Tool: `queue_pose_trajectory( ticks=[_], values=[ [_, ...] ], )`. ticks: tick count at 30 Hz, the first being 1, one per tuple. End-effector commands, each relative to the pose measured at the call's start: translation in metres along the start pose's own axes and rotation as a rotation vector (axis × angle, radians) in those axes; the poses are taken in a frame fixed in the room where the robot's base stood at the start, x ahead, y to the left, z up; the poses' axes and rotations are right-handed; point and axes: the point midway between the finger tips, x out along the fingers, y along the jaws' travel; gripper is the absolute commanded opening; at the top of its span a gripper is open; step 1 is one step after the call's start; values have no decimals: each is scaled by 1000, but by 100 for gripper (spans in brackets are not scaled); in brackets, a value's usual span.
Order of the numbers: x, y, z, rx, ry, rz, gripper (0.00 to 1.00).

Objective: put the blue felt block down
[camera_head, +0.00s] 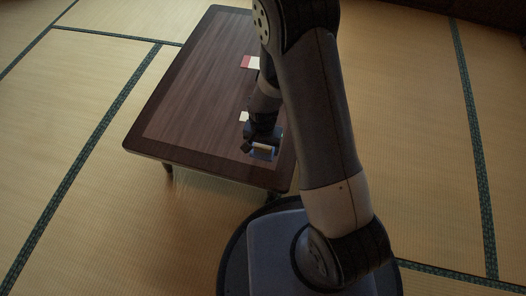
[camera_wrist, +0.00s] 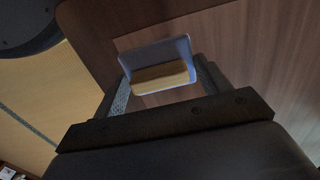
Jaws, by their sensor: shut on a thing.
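The blue felt block (camera_head: 264,154) shows near the front right corner of the dark wooden low table (camera_head: 200,85). In the wrist view the block (camera_wrist: 154,55) has a pale blue body with a tan, wood-like strip along it. My gripper (camera_wrist: 160,76) is shut on it, one finger at each side. In the head view my gripper (camera_head: 261,143) points down over the table top and hides part of the block. I cannot tell whether the block touches the table or hangs just above it.
A red and white item (camera_head: 250,62) lies farther back on the table. A small white item (camera_head: 244,116) is partly hidden behind my arm. The table's left and middle are clear. The table's front edge is close to the block. Tatami floor surrounds it.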

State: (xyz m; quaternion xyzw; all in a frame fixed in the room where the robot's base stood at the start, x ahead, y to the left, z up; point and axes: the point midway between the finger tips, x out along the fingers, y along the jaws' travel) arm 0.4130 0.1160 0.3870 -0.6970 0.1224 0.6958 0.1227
Motion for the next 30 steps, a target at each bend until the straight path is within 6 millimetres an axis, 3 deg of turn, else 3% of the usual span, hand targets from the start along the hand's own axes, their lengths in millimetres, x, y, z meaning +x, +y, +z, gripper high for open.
queue_pose_trajectory(
  ticks=[5,17,18,25,30],
  values=[
    [29,0,0,0,-2,1,43],
    [34,0,0,0,0,0,43],
    [32,0,0,0,0,0,75],
    [32,0,0,0,0,0,94],
    [32,0,0,0,-1,0,94]
  ],
)
